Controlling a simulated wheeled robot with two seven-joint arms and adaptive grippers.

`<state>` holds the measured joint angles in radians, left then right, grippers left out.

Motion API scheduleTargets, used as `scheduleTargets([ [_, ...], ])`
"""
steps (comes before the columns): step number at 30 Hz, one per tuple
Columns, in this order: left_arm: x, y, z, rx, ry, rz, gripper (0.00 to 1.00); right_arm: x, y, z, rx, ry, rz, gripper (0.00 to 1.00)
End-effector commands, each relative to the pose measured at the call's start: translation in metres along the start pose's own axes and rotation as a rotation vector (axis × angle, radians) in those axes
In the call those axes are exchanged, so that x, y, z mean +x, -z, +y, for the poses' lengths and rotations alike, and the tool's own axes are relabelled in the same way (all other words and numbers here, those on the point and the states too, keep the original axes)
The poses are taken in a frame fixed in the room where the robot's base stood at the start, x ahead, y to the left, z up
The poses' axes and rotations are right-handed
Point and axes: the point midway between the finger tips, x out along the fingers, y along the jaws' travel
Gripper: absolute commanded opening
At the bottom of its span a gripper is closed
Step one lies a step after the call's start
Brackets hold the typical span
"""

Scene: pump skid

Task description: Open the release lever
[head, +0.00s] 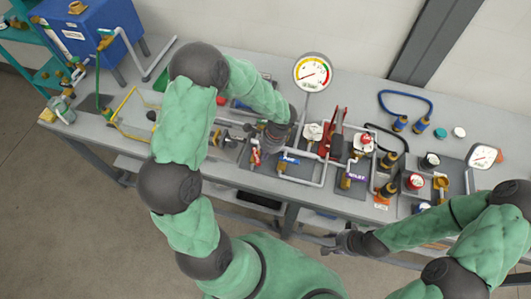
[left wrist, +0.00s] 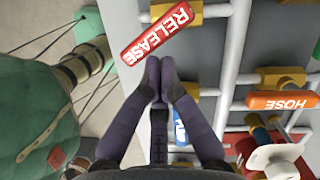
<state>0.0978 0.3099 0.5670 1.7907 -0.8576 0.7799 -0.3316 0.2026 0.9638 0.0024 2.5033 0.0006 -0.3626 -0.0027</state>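The release lever (left wrist: 155,33) is a red handle with white RELEASE lettering, lying diagonally in the left wrist view beside a brass valve body on a grey pipe. In the head view the lever (head: 256,156) is a small red piece at the bench's front edge. My left gripper (left wrist: 159,64) has its fingertips together with nothing visible between them, just beside the lever's edge; whether they touch it is unclear. In the head view my left gripper (head: 270,148) is partly hidden by its wrist. My right gripper (head: 343,240) is low in front of the bench, away from the lever.
An orange HOSE handle (left wrist: 283,100) and a blue handle (left wrist: 179,128) sit on nearby pipes. A round gauge (head: 312,72) rises behind the pipework. Red parts (head: 333,132), valves and fittings crowd the bench (head: 226,172) to the right. The floor in front is clear.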

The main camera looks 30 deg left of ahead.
Motion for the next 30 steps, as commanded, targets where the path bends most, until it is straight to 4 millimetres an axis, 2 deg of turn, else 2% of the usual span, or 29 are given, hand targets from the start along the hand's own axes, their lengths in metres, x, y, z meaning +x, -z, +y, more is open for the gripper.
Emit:
scheduleTargets([
  [30, 0.0017, -0.0066, 0.0067, 0.192, 0.048, -0.001, 0.00, 0.0025, 0.0001, 0.0009, 0.000, 0.000, 0.000, 0.40],
])
